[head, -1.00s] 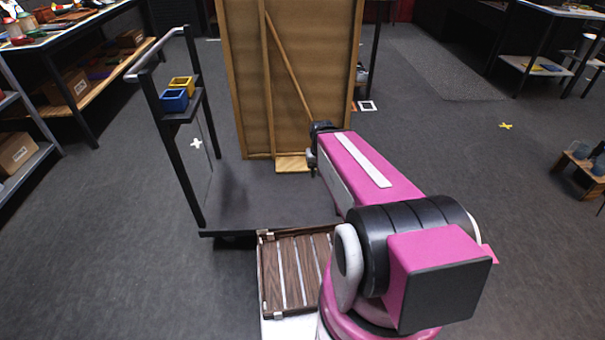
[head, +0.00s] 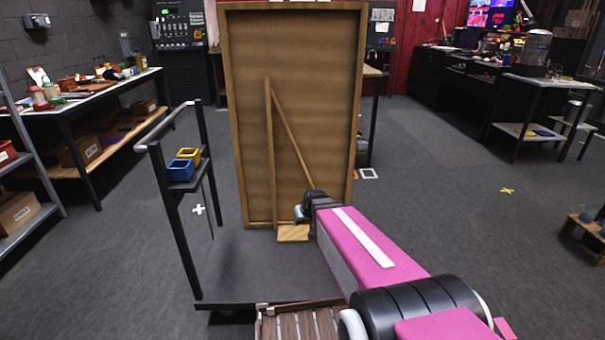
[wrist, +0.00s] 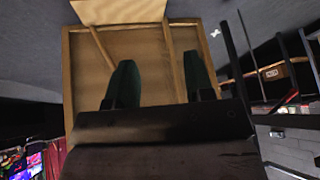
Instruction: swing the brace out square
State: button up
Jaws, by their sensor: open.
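The brace (head: 294,138) is a thin slanting wooden strip on the tall brown wooden panel (head: 330,90). It runs from near the top of an upright wooden strip (head: 269,160) down to the right, and its lower end is hidden behind my gripper (head: 304,210). A pale wooden block (head: 294,233) lies at the panel's foot. I cannot tell how far the brace stands out from the panel. In the wrist view, the panel (wrist: 145,65) appears upside down. My gripper (wrist: 160,62) there is open, with its dark green fingers apart and nothing seen held between them.
A black-framed cart (head: 172,220) with a handle stands left of the panel, carrying a blue bin (head: 181,171) and a yellow bin (head: 189,154). A slatted wooden crate (head: 300,325) is in front. A workbench (head: 90,95) is at left. The floor right of the panel is open.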

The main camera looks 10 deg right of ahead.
jog(key=w+a+r+t, duration=0.1)
jog(key=w+t, duration=0.3)
jog(key=w, duration=0.5)
jog(key=w+a+r+t, duration=0.1)
jog(key=w+r+t, duration=0.15)
jog(key=w, duration=0.55)
jog(key=m+t+h, duration=0.2)
jog(key=t+h, duration=0.3)
jog(key=h, duration=0.2)
send_near(302, 166)
jog(key=w, duration=0.1)
jog(key=x, duration=1)
jog(key=shift+w+d+r, duration=0.1)
jog(key=shift+w+d, duration=0.05)
jog(key=shift+h, duration=0.3)
grip_shut()
